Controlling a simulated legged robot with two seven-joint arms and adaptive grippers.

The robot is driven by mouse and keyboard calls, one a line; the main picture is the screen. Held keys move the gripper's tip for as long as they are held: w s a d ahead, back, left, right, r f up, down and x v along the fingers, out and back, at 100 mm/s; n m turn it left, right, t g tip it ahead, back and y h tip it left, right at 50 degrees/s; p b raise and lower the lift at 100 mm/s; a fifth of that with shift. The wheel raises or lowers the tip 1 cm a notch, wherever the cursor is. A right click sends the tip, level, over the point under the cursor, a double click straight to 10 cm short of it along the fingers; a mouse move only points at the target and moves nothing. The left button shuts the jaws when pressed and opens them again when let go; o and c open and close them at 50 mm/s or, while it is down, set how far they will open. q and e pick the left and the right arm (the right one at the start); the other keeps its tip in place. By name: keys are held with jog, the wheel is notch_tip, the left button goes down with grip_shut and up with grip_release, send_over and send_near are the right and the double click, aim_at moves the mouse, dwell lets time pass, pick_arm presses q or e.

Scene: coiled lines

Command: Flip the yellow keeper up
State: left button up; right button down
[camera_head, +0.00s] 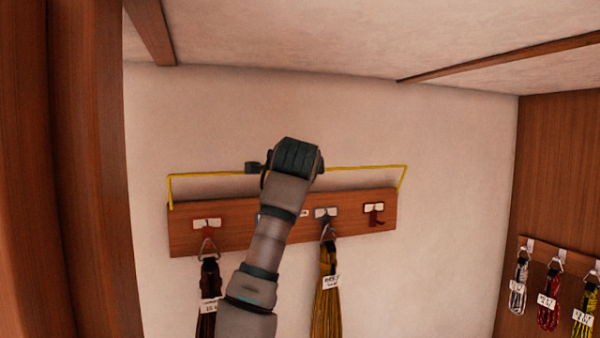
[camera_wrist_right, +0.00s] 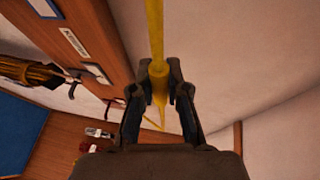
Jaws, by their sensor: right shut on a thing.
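The yellow keeper (camera_head: 222,174) is a thin bar with bent ends that meet the wooden hook board (camera_head: 182,238) near its two upper corners. Its long bar lies above the board's top edge, in front of the pale wall. My right gripper (camera_head: 292,160) is at the middle of the bar and hides that part in the head view. In the right wrist view, the fingers of my right gripper (camera_wrist_right: 159,85) are shut on the keeper (camera_wrist_right: 155,30), with its thicker yellow part between the tips. My left gripper is not in view.
A dark coil (camera_head: 208,285) and a golden coil (camera_head: 327,290) hang from the board. A red hook (camera_head: 376,215) at its right is empty. My arm hides the board's middle. A side wall (camera_head: 560,170) with more coils stands right; a wooden post (camera_head: 75,170) stands left.

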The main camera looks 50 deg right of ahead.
jog(key=shift+s, duration=0.1)
jog(key=c, duration=1.3)
grip_release()
jog(key=shift+o, duration=0.8)
jog(key=shift+s+d, duration=0.1)
jog(key=shift+d, duration=0.1)
jog(key=v, duration=0.8)
jog(key=shift+w+d+f, duration=0.15)
jog(key=shift+w, duration=0.15)
jog(key=shift+d+f, duration=0.1)
jog(key=shift+d, duration=0.2)
